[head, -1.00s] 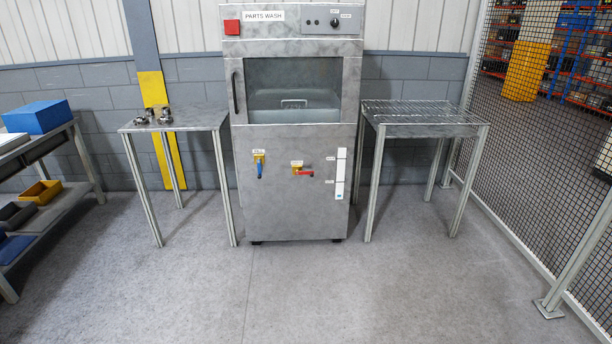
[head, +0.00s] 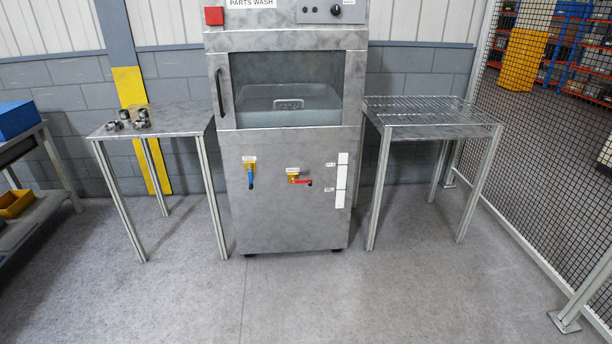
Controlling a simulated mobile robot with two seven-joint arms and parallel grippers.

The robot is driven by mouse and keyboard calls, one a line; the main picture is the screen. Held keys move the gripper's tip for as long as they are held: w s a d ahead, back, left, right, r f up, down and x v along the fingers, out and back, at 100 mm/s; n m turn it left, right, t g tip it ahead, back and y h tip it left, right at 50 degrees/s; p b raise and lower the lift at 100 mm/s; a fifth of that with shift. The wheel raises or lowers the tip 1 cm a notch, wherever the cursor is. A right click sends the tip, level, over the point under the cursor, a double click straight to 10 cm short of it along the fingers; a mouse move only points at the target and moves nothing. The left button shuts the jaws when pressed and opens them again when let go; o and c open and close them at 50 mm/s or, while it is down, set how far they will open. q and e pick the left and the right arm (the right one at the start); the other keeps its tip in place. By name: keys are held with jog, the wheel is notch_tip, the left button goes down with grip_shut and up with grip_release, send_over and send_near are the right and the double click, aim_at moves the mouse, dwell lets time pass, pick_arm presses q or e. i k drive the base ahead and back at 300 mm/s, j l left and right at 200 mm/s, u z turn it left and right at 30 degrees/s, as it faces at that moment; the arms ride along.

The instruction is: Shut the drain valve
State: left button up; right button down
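The parts wash cabinet (head: 290,220) stands against the wall in the middle of the head view. On its lower front are two valves with yellow bodies. The left one has a blue handle (head: 251,180) that hangs down; its small label seems to read FILL. The right one has a red handle (head: 302,182) that points sideways to the right; its label is too small to read and I take it as the drain valve. A white level strip (head: 341,180) is right of it. Neither of my grippers is in view.
A metal table (head: 180,117) with several small metal parts (head: 141,118) stands left of the cabinet. A wire-topped table (head: 432,130) stands right of it. A mesh fence (head: 550,170) closes the right side. The floor (head: 300,295) in front is clear.

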aim_at(309, 182)
jog(key=i+j, duration=0.15)
jog(key=i, duration=0.45)
jog(key=i+j, duration=0.1)
jog(key=i, duration=0.5)
jog(key=i+j, duration=0.15)
jog(key=i, duration=0.5)
jog(key=i+j, duration=0.15)
jog(key=i, duration=0.45)
